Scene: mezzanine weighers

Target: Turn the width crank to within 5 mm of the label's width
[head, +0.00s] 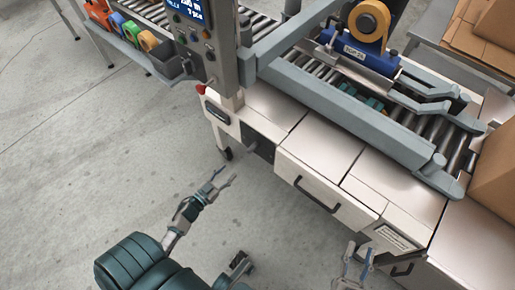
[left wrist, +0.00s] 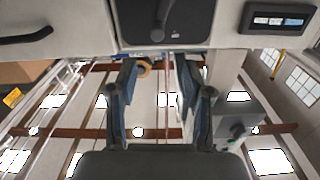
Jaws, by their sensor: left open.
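The width crank (head: 251,143) is a dark handle on a black panel on the machine's near side. In the left wrist view the crank (left wrist: 158,32) shows at the top, beyond my fingertips. A small counter (left wrist: 279,20) sits beside the panel; its digits are too small to read. A white label (head: 396,238) with unreadable print is on the machine front at the lower right. My left gripper (head: 226,176) is open and empty, left of and below the crank, apart from it; it also shows in the left wrist view (left wrist: 155,80). My right gripper (head: 359,253) is open and empty near the machine's lower front.
A control box with a lit screen (head: 194,8) stands above the crank, cut off by the frame. A black drawer handle (head: 317,196) projects from the machine front. Tape rolls (head: 148,41) sit on a side shelf. Cardboard boxes (head: 494,170) stand right. The floor at left is clear.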

